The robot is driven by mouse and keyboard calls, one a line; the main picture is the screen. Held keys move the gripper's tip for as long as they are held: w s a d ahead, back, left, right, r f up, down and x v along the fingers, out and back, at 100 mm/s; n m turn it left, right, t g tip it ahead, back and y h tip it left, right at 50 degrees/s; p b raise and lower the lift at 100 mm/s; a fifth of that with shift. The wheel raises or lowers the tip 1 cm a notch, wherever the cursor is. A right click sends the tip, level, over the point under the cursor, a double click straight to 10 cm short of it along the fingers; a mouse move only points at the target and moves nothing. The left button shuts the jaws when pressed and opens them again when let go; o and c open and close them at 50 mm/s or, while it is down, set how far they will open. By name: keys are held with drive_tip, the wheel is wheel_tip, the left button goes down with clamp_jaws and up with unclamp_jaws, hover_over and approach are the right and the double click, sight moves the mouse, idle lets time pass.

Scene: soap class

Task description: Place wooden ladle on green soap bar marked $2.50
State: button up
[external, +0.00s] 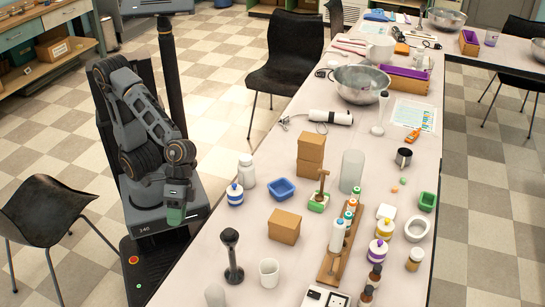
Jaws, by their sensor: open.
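A brown wooden piece with an upright handle (323,181), which may be the wooden ladle, stands at a small green block (317,203) near the middle of the table. The block may be the green soap bar; no price mark is readable. It looks as if the wooden piece rests on the block, but I cannot tell surely. A second green thing (427,201), looking like a small open tray, is at the right edge. My gripper (176,213) is open, folded in over my base left of the table, well away from both.
The table (225,258) is crowded. Cardboard boxes (285,226), a blue bowl (282,190), a clear cylinder (351,171), a wooden rack with bottles (328,266) and a dark stand (232,257) surround the green block. Black chairs (287,50) stand beside the table.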

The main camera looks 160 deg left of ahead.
drive_tip(key=s+d+m+g+y, duration=0.2)
drive_tip(key=s+d+m, duration=0.4)
drive_tip(key=m, duration=0.7)
drive_tip(key=shift+s+g+y, duration=0.4)
drive_tip(key=shift+s+y, duration=0.15)
drive_tip(key=shift+y, duration=0.35)
drive_tip(key=shift+d+r, duration=0.1)
